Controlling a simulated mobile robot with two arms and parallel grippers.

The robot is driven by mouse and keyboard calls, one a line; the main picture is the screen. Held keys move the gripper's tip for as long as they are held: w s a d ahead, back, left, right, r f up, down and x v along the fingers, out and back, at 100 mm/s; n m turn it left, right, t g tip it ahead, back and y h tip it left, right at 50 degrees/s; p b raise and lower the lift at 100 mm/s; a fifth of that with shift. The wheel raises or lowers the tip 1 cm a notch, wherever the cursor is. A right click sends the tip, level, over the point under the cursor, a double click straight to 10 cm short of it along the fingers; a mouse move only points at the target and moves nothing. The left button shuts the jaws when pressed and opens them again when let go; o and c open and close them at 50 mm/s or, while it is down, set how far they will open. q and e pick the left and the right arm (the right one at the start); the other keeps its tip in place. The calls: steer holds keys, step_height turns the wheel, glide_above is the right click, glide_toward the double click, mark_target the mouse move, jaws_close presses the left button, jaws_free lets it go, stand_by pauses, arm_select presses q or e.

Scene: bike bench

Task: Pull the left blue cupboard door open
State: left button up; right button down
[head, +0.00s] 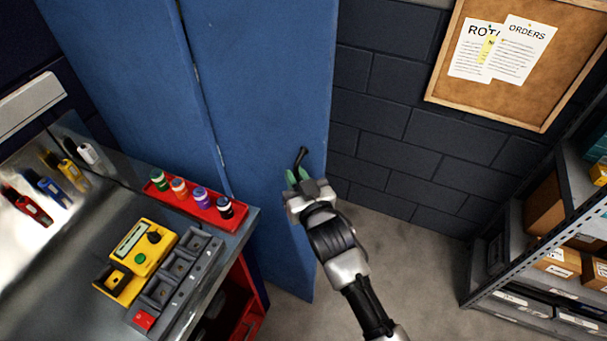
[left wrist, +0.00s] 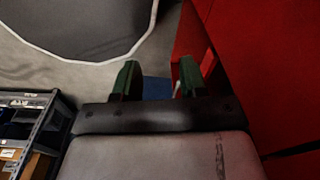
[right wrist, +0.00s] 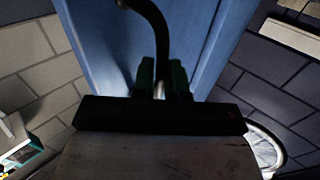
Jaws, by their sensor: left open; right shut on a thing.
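The blue cupboard (head: 120,60) stands at the back, with a long seam and hinge-like pieces down its front. The blue door panel (head: 265,70) right of that seam carries a dark handle (head: 301,155) near its right edge. My right gripper (head: 297,176) is shut on this handle. In the right wrist view the dark handle (right wrist: 155,22) curves up from between the fingers, in front of the blue panel (right wrist: 100,40). I cannot tell whether the panel stands ajar. My left gripper (left wrist: 159,80) is open and empty, beside a red surface; it is outside the head view.
A grey workbench (head: 70,280) at left holds a red tray (head: 235,222) of small bottles and a yellow device (head: 150,240). Metal shelving (head: 480,260) with boxes stands at right. A corkboard (head: 560,75) hangs on the dark wall. Floor (head: 420,250) between is clear.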

steer(key=shift+s+a, duration=0.2)
steer(key=shift+a, duration=0.05)
steer(key=shift+r, duration=0.1)
steer(key=c, duration=1.5)
jaws_free()
steer(key=o, duration=0.3)
steer(key=shift+w+a, duration=0.1)
steer(key=b+v, duration=0.2)
steer(key=v, duration=0.9)
steer(key=shift+b, duration=0.3)
